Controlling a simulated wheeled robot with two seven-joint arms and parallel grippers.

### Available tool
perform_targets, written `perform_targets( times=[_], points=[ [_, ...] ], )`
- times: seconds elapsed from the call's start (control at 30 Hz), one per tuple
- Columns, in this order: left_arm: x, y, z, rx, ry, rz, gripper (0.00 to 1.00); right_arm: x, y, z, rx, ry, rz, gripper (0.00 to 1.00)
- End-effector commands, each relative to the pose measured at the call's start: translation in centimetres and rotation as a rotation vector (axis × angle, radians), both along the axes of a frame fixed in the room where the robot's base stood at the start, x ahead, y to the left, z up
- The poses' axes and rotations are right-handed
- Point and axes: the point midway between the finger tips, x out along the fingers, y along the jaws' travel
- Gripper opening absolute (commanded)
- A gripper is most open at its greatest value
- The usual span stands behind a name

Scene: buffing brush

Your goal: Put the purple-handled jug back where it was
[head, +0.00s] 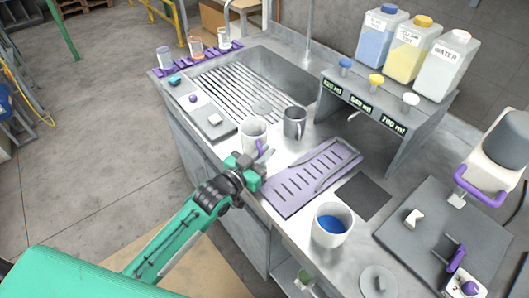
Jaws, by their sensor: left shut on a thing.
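The pale jug with a purple handle (253,129) is upright near the front edge of the metal counter, left of a grey metal mug. Its purple handle points toward my left gripper (260,159). My left gripper is shut on the purple-handled jug at its handle; the fingers partly hide the grip. I cannot tell whether the jug's base touches the counter. My right gripper is not in view.
The grey metal mug (294,123) stands close right of the jug. A purple slotted tray (289,190) lies in front, and a white container of blue liquid (331,226) stands farther right. The sink drainer (241,93) is behind. A dark square mat (363,196) is bare.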

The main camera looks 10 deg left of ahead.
Motion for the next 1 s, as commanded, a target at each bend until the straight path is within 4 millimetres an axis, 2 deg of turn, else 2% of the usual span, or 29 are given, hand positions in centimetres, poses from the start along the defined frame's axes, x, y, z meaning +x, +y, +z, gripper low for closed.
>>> perform_targets(
  times=[0.07, 0.1, 0.2, 0.57, 0.67, 1.0],
  points=[
    [0.0, 0.0, -0.3, 0.000, 0.000, 0.000, 0.00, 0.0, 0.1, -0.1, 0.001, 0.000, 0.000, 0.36],
    [0.0, 0.0, -0.3, 0.000, 0.000, 0.000, 0.16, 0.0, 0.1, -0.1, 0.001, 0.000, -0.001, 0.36],
    [0.0, 0.0, -0.2, 0.000, 0.001, 0.000, 0.32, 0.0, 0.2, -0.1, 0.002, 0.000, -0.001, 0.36],
    [-0.2, 0.1, 0.0, 0.000, 0.001, 0.000, 0.32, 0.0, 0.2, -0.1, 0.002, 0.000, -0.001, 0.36],
    [-1.3, 0.6, -0.2, 0.000, 0.002, 0.000, 0.32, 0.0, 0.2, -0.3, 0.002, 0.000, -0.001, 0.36],
    [-6.8, 3.4, -0.2, 0.002, 0.002, -0.001, 0.32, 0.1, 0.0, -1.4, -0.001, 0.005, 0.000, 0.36]
  ],
)
